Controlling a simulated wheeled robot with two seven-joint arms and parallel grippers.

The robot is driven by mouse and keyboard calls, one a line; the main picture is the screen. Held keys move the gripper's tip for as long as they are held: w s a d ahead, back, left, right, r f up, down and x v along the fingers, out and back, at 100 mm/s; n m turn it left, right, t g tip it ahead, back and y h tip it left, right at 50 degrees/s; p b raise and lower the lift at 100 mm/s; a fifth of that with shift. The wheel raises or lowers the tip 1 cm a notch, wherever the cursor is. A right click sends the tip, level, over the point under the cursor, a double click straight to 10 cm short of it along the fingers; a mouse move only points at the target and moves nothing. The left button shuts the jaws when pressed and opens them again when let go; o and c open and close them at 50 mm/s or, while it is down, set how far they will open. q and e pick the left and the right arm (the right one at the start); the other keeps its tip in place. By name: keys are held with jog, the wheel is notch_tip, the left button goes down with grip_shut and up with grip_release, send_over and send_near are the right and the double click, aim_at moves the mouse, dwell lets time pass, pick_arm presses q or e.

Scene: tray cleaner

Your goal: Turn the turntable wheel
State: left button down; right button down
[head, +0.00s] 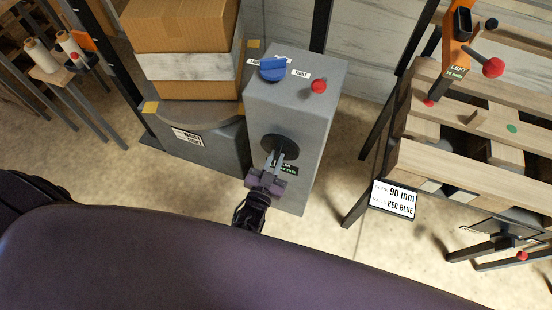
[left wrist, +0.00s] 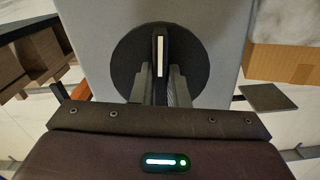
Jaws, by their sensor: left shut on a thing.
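The turntable wheel is a round black disc (head: 281,146) on the front face of a grey control box (head: 302,120). In the left wrist view the wheel (left wrist: 190,75) has a raised dark grip bar with a pale stripe (left wrist: 160,55), which stands upright in that picture. My left gripper (head: 274,160) is at the wheel, and its fingers (left wrist: 160,84) are shut on the bar from both sides. My right gripper is not in view.
A blue knob (head: 272,69) and a red button (head: 319,86) sit on top of the control box. Bare floor (head: 345,160) lies between box and rack.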

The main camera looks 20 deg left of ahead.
pick_arm(q)
jog(key=shift+a+r+m+p, duration=0.15)
jog(key=shift+m+p, duration=0.25)
jog(key=shift+m, duration=1.35)
jog(key=shift+a+r+m+p, duration=0.1)
jog(key=shift+a+m+p, duration=0.2)
jog(key=shift+m, duration=1.4)
jog(key=shift+a+r+m+p, duration=0.1)
jog(key=shift+m+p, duration=0.35)
jog(key=shift+m, duration=1.3)
jog(key=shift+d, duration=0.1)
jog(key=c, duration=1.4)
grip_release()
jog(key=shift+c, duration=0.2)
jog(key=shift+s, duration=0.1)
jog(key=s, duration=0.7)
jog(key=shift+s+b, duration=0.3)
